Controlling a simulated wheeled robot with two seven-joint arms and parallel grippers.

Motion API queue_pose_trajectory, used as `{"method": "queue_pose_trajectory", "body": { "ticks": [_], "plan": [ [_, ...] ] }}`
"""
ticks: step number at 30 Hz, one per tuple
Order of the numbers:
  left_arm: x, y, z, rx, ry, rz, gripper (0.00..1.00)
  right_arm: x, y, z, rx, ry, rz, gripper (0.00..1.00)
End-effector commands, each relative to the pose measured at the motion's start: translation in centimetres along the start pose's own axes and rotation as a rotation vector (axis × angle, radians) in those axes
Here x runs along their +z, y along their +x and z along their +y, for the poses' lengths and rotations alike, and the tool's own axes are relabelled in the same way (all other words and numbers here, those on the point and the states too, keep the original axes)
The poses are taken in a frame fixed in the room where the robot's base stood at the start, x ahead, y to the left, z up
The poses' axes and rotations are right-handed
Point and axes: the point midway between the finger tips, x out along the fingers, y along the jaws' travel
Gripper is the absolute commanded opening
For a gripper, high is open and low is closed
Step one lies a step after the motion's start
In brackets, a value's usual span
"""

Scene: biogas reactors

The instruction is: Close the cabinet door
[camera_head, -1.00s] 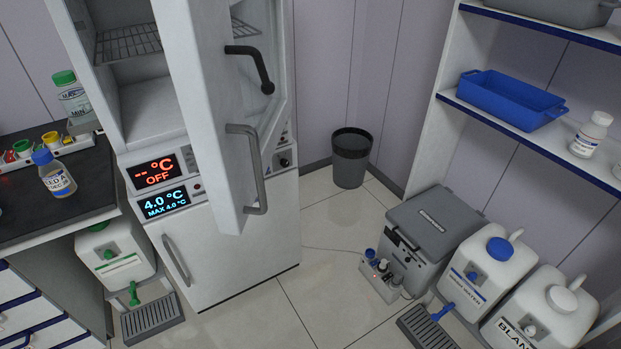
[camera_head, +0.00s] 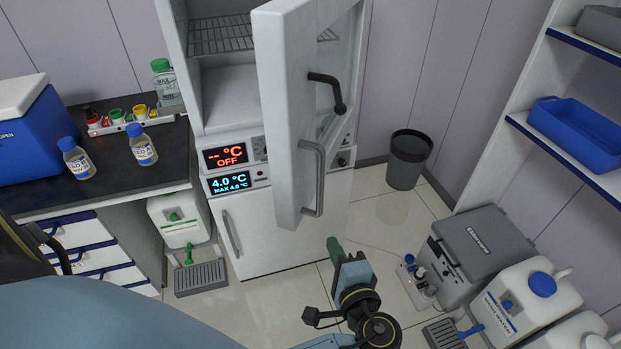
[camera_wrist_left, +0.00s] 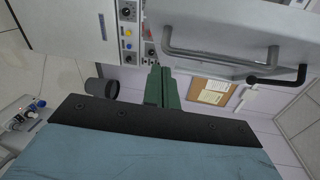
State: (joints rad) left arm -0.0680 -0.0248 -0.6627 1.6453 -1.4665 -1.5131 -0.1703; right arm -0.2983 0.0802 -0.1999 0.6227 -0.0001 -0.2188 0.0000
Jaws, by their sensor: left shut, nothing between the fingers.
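The white cabinet door (camera_head: 283,110) stands open, swung out towards me, in the head view. Its grey bar handle (camera_head: 315,178) is on the lower part of its face, with a dark handle (camera_head: 335,92) behind it. The upper cabinet compartment (camera_head: 226,95) is exposed, with a wire shelf inside. My left gripper (camera_head: 334,246) is shut and empty, just below and right of the door's lower end, apart from the handle. In the left wrist view, its green fingers (camera_wrist_left: 162,88) are together, and the door (camera_wrist_left: 225,25) with its handle (camera_wrist_left: 215,60) is ahead. My right gripper is not in view.
A black bin (camera_head: 408,160) stands right of the cabinet. A grey box (camera_head: 480,248) and white canisters (camera_head: 530,290) are on the floor at right. A dark counter (camera_head: 110,165) with bottles is at left. The floor between cabinet and bin is clear.

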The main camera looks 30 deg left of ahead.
Motion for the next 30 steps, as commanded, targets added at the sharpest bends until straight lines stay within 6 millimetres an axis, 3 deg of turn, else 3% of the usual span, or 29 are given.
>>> {"method": "queue_pose_trajectory", "body": {
  "ticks": [1,3,6,11,22,30],
  "plan": [
    [0.6,-0.8,-3.2,-0.055,-0.045,-0.037,0.0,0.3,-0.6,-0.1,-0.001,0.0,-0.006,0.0],
    [1.4,-1.7,-5.9,-0.108,-0.09,-0.083,0.0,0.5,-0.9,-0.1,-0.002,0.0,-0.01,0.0],
    [2.2,-2.3,-7.9,-0.147,-0.126,-0.119,0.0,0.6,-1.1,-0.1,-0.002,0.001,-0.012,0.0],
    [2.7,-1.0,-8.6,-0.161,-0.135,-0.133,0.0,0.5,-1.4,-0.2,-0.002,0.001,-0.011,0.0],
    [3.6,5.4,-9.5,-0.159,-0.132,-0.132,0.0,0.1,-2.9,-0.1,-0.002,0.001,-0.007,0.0],
    [3.8,7.3,-9.6,-0.155,-0.132,-0.13,0.0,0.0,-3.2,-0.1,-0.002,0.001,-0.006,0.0]
  ]
}}
